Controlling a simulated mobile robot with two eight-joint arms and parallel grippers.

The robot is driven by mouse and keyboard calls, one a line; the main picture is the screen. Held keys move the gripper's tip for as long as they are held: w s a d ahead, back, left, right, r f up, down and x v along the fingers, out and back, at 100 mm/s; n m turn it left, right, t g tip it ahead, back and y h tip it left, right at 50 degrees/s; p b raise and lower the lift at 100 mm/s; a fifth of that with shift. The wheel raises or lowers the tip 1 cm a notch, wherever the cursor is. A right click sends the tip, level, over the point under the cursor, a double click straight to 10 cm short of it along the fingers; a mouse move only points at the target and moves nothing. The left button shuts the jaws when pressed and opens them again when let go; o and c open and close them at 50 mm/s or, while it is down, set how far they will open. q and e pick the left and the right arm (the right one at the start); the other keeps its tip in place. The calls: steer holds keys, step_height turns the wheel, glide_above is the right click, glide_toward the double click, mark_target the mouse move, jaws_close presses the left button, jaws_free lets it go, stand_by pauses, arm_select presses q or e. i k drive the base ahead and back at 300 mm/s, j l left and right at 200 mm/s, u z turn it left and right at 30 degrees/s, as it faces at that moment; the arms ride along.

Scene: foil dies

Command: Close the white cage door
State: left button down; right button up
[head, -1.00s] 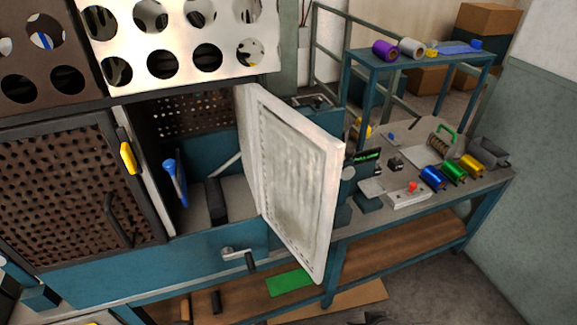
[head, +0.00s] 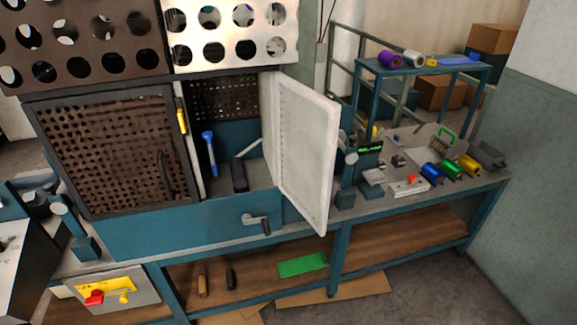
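The white cage door (head: 305,150) stands open in the head view, swung out toward me from the right side of the cage opening. Its hinge side is by the cage's right edge and its free edge points forward and right. Inside the open cage are a blue-handled tool (head: 210,154) and a dark block (head: 239,177). A yellow latch piece (head: 181,116) sits on the frame left of the opening. Neither of my grippers shows in the view.
A dark perforated door (head: 105,150) covers the left compartment. A crank handle (head: 258,221) sticks out below the opening. The workbench (head: 375,213) at right carries coloured spools and small devices. A control box (head: 112,290) with a red knob is at lower left. Floor at lower right is clear.

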mark_target(304, 131)
steer(key=l+u, duration=0.15)
steer(key=u, duration=1.2)
steer(key=l, duration=1.1)
steer(key=i+l, duration=0.15)
steer(key=l, duration=1)
